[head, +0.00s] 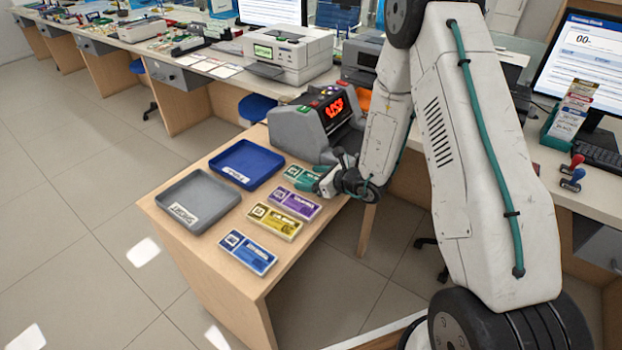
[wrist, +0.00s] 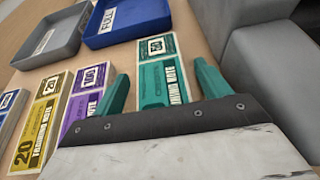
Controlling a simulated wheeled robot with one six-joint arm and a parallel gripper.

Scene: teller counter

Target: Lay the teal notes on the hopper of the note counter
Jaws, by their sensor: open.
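The teal notes (wrist: 165,70) are a flat bundle lying on the wooden table, and in the head view their left end (head: 294,172) shows beside my gripper. My gripper (head: 319,183) is open and empty. In the wrist view its two teal fingers (wrist: 162,88) stand apart, one on each side of the notes' near part; I cannot tell how far above the table they are. The note counter (head: 294,132), grey with a red lit display, stands behind the notes in the head view. Its hopper is hard to make out from here.
Purple notes (head: 291,204), yellow notes (head: 274,222) and blue notes (head: 248,252) lie in a row in front of the teal ones. A blue tray (head: 247,181) and a grey tray (head: 163,202) sit to the left. A long counter with a printer (head: 287,58) runs behind.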

